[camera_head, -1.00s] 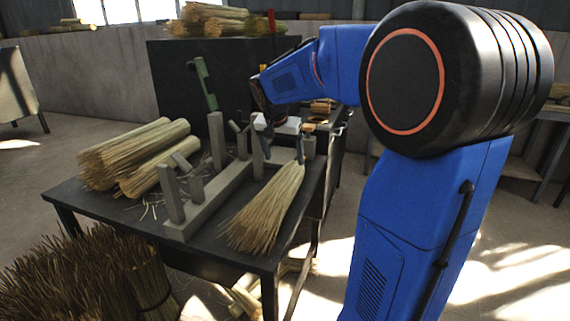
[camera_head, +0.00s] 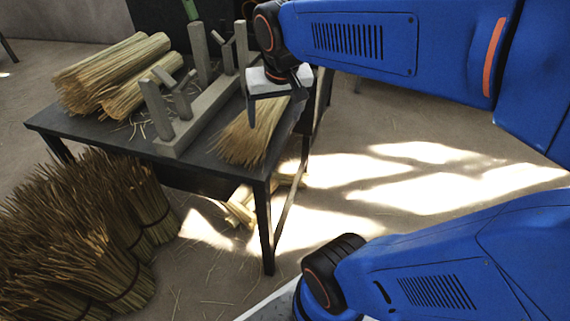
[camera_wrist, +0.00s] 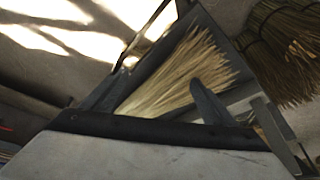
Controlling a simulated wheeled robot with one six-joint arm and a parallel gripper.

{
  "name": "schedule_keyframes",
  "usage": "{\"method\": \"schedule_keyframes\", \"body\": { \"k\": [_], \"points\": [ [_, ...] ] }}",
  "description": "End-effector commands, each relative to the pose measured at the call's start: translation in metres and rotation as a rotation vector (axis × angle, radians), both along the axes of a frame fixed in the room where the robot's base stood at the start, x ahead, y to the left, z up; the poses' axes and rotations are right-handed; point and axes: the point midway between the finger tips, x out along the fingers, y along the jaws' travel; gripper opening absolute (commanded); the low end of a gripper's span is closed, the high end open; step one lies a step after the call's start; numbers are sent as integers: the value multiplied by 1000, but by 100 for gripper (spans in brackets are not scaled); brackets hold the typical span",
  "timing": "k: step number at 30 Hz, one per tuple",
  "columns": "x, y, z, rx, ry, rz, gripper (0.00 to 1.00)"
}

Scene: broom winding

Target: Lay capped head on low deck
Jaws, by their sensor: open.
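A straw broom head (camera_head: 252,135) lies on the dark table with its bristles fanned toward the front edge. My gripper (camera_head: 276,108) is over its narrow upper end, with the fingers apart. The wrist view also shows the bristles (camera_wrist: 185,75) between my two dark fingers. The cap end is hidden behind my gripper in the head view and cut off by the gripper body in the wrist view. I cannot tell whether the fingers touch the head. I cannot pick out a low deck for certain.
A grey frame with upright posts (camera_head: 190,133) stands beside the head on the table (camera_head: 185,158). Straw bundles (camera_head: 115,75) lie at the back left. Tied bundles (camera_head: 85,235) stand on the floor at left. Pale pieces (camera_head: 240,208) lie under the table. Floor at right is open.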

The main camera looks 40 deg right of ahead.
Motion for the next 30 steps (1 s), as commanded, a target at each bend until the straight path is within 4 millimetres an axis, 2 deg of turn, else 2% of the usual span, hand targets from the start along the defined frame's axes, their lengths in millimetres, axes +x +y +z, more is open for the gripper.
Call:
{"method": "schedule_keyframes", "body": {
  "k": [1, 6, 12, 18, 30],
  "points": [
    [-15, 7, -5, 0, -6, 37, 80],
    [-59, 26, -27, -4, -16, 172, 80],
    [-96, 42, -51, -9, -30, 296, 80],
    [-109, 47, -60, -12, -34, 342, 80],
    [-109, 47, -60, -12, -34, 342, 80]
  ]
}}
